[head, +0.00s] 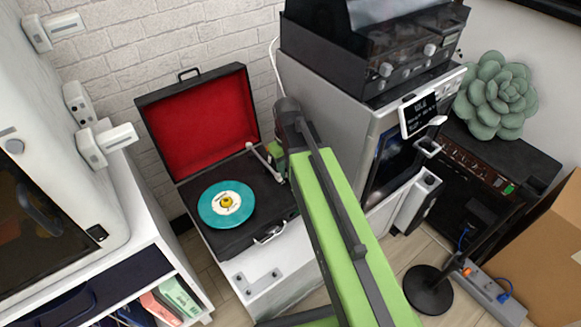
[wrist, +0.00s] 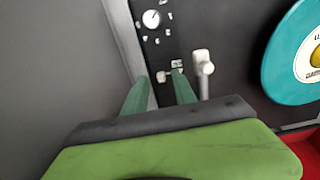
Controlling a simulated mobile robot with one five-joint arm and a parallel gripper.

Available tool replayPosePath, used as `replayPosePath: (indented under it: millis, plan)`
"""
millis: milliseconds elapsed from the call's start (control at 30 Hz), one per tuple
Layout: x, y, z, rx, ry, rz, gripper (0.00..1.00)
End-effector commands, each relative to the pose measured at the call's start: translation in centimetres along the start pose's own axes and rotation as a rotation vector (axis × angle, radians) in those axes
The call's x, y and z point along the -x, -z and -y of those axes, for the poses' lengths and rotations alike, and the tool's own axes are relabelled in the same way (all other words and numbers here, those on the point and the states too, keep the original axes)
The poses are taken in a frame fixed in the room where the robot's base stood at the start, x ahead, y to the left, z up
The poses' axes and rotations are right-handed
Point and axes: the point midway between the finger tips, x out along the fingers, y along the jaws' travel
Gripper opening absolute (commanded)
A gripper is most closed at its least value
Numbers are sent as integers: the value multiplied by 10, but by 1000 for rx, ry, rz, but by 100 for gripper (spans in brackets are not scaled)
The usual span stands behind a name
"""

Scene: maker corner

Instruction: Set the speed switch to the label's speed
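The record player (head: 255,215) is a dark suitcase with its red-lined lid open. A teal record (head: 209,218) with a white and yellow label lies on it; the record's edge shows at the right of the wrist view (wrist: 283,65). The label's speed is not readable. My gripper's end is over the player's right side in the head view, largely hidden by my arm. In the wrist view my gripper (wrist: 160,85) is open, its green fingers apart. A small pale switch (wrist: 161,75) with a tiny marked plate (wrist: 177,64) shows between and just beyond the fingertips.
The white tonearm (wrist: 203,68) stands close to the right finger; it also shows in the head view (head: 262,158). A round dial (wrist: 151,18) and small knobs lie farther along the panel. A grey oven-like machine (head: 345,130) stands right of the player.

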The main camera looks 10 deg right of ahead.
Motion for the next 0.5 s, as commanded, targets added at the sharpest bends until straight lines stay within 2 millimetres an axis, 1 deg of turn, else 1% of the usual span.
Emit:
replayPosePath:
  millis: [167,267,367,500]
  plan:
    - [0,0,1,0,2,0,33]
    - [4,0,1,1,2,0,33]
    - [13,0,1,1,3,0,33]
    - [37,0,1,1,3,0,33]
